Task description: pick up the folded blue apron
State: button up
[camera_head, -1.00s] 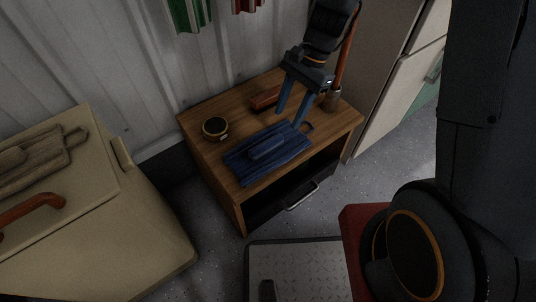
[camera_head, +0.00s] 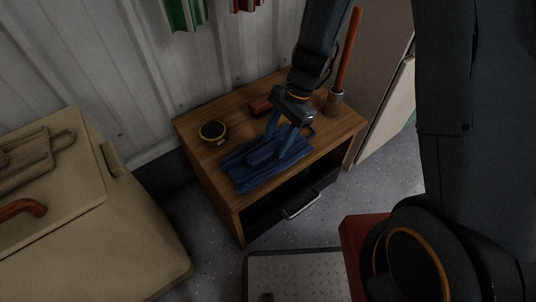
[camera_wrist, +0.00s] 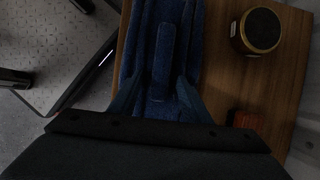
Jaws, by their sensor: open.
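The folded blue apron (camera_head: 244,174) lies flat on top of the wooden cabinet, with a raised folded strip along its middle. It also shows in the wrist view (camera_wrist: 190,50), running up from between my fingers. My gripper (camera_head: 277,152) is over the apron's right part, pointing down, with its two blue fingers apart on either side of the raised strip. In the wrist view the fingers (camera_wrist: 160,92) are spread with the strip between them. Whether the fingertips touch the cloth, I cannot tell.
The wooden cabinet (camera_head: 200,153) has a dark drawer with a metal handle (camera_head: 301,205). On it are a round black and gold tin (camera_head: 213,131), a red-brown block (camera_head: 260,106) and an orange-handled brush (camera_head: 344,62). A beige chest (camera_head: 120,240) stands at left.

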grip_shut()
jog(key=shift+r, duration=0.15)
